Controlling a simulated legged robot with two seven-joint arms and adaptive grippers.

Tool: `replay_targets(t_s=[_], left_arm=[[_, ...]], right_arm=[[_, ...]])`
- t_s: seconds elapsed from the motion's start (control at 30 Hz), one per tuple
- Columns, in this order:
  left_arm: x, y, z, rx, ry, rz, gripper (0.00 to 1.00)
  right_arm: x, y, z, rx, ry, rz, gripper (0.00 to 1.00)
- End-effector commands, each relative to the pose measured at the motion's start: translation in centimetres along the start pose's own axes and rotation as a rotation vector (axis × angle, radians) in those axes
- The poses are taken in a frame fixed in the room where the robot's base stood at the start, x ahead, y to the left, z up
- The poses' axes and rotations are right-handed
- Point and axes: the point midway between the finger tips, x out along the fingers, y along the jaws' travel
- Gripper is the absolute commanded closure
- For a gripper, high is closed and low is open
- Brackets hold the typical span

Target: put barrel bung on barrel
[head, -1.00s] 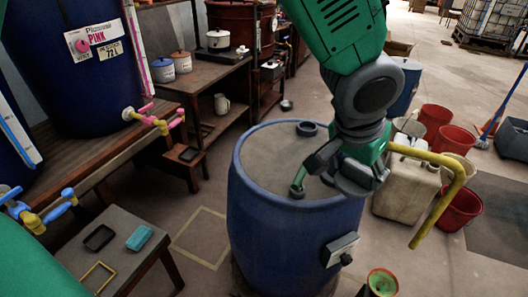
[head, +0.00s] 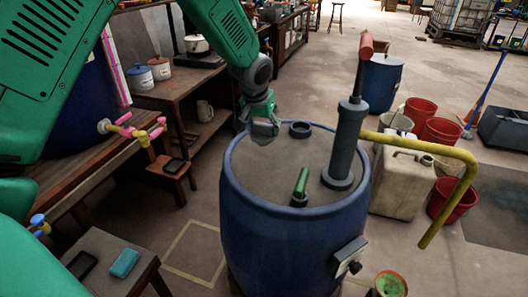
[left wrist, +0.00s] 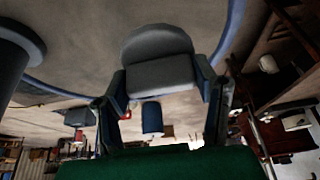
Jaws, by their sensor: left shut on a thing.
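The blue barrel (head: 290,235) stands upright in the middle of the head view, with a grey top. A dark raised ring (head: 300,130) sits at the far side of the top. My left gripper (head: 264,122) is over the barrel's far left rim, left of this ring. In the left wrist view it (left wrist: 162,85) is shut on a grey, round-ended piece, which looks like the barrel bung (left wrist: 158,58). The fingers hide its sides. Whether it touches the barrel top, I cannot tell. My right gripper is not in view.
A grey pump (head: 346,140) with a red handle and yellow spout (head: 458,165) rises from the barrel's right side. A short green-handled fitting (head: 301,183) stands on the near top. Red buckets (head: 440,133) and a pale canister (head: 402,185) stand right; a wooden bench (head: 180,90) stands left.

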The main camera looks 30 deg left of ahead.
Motion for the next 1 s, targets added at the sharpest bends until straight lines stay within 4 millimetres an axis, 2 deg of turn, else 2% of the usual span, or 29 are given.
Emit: replay_targets(t_s=[0.03,0.1,0.27,0.5,0.87,0.9,0.93,1.0], left_arm=[[1.0,0.0,0.4,0.002,-0.002,-0.001,0.75],[1.7,0.0,0.7,0.003,0.000,-0.001,0.75],[2.6,0.2,1.1,0.002,0.001,-0.001,0.75],[5.5,0.2,2.3,0.003,0.001,-0.001,0.75],[5.9,0.1,2.5,0.002,0.001,0.000,0.75],[5.9,0.1,2.5,0.002,0.001,0.000,0.39],[5.9,0.1,2.5,0.002,0.001,0.001,0.29],[5.9,0.2,2.5,0.002,0.001,0.001,0.26]], right_arm=[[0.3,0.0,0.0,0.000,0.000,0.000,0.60],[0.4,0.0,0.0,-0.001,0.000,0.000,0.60],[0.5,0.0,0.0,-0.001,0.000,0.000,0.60],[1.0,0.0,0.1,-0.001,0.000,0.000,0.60],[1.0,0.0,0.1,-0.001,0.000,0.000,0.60],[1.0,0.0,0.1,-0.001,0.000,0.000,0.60],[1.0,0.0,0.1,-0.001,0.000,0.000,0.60],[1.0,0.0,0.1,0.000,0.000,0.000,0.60]])
